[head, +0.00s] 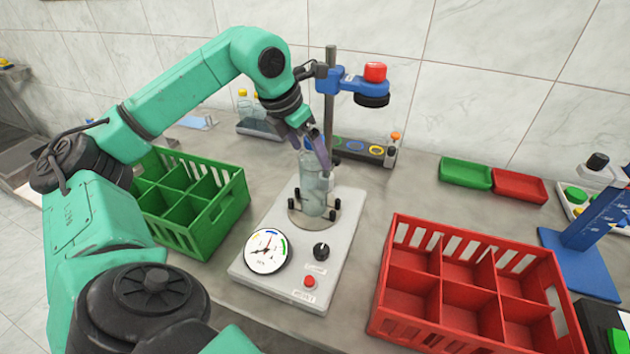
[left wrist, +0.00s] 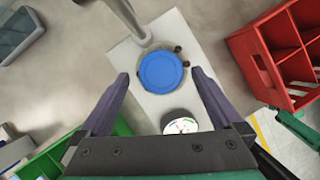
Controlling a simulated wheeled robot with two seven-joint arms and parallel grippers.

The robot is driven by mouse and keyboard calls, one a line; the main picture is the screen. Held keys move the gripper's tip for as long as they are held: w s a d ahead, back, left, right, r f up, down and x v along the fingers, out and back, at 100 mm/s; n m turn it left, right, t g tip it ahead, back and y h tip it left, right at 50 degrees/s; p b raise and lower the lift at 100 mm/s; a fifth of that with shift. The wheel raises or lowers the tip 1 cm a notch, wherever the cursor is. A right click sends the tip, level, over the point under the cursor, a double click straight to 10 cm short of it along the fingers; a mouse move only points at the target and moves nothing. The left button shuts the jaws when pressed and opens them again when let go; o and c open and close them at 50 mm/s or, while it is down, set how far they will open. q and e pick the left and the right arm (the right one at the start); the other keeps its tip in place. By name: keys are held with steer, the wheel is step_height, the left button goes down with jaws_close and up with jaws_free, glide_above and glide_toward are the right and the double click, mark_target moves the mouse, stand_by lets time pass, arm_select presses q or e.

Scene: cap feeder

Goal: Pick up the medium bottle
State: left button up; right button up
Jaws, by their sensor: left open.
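A clear bottle (head: 313,190) stands upright on the round plate of the grey machine (head: 258,283), between small black posts. In the left wrist view its blue cap (left wrist: 160,72) is seen from above and hides the body. My left gripper (head: 314,152) is at the bottle's top in the head view, one finger in front of its upper part. In the left wrist view the open fingers (left wrist: 160,78) point toward the cap from either side, with gaps showing. I cannot tell whether they touch the bottle. My right gripper is not in view.
Small green (head: 466,172) and red (head: 519,186) trays lie at back right.

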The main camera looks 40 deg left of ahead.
mark_target(314, 177)
arm_select(q)
steer(key=x, duration=0.4)
steer(key=shift+d+f, duration=0.1)
steer(key=shift+d, duration=0.05)
jaws_close()
steer(key=shift+r, duration=0.2)
